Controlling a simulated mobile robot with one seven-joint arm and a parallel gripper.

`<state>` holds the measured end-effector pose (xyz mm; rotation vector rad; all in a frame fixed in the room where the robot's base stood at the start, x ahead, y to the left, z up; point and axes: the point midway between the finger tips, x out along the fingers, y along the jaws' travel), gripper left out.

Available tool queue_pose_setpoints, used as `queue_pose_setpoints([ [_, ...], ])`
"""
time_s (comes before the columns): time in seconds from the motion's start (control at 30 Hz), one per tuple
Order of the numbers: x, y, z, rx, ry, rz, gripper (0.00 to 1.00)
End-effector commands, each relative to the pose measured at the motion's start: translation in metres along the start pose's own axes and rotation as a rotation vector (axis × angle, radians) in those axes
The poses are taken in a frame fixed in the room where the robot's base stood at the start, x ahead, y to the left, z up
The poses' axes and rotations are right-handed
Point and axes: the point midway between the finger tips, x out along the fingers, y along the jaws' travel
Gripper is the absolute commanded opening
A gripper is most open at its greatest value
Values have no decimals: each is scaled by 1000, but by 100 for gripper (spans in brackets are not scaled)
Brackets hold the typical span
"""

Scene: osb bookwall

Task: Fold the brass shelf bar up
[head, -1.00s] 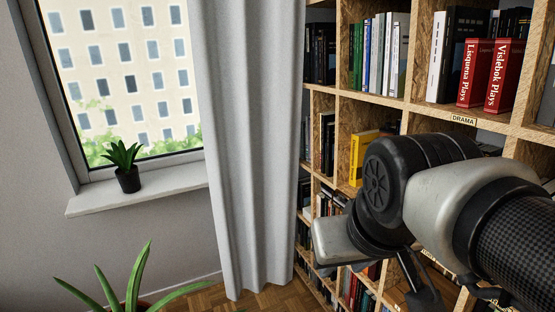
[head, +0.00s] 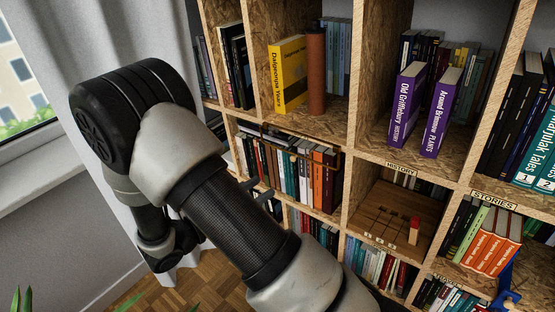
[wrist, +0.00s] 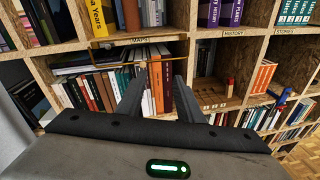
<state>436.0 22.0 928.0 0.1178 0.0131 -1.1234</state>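The brass shelf bar (wrist: 112,66) is a thin golden rod across the front of the shelf compartment under the MAPS label, in the wrist view. It runs in front of a row of upright books (wrist: 98,90). My gripper (wrist: 159,72) faces this compartment with its two dark fingers apart and nothing seen between them. In the head view, its fingertips (head: 262,195) show small beside my arm, in front of the same book row. I cannot tell whether a finger touches the bar. My arm hides part of the compartment in the head view.
The chipboard bookwall (head: 352,100) fills the right. A wooden game board (head: 385,215) with a red piece (head: 414,230) sits in the compartment right of the bar. A blue object (head: 507,290) is at lower right. A curtain (head: 120,40) hangs at left.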

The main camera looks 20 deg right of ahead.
Motion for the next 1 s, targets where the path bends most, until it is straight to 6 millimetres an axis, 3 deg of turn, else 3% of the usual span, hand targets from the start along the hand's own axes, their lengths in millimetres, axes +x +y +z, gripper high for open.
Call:
queue_pose_setpoints([
  [0.03, -6, 5, -18, -39, -24, 49, 34],
  [0.1, -11, 12, -30, -70, -46, 99, 34],
  [0.33, -3, 20, -38, -94, -67, 141, 34],
  [1.0, 132, 38, -30, -92, -64, 135, 34],
])
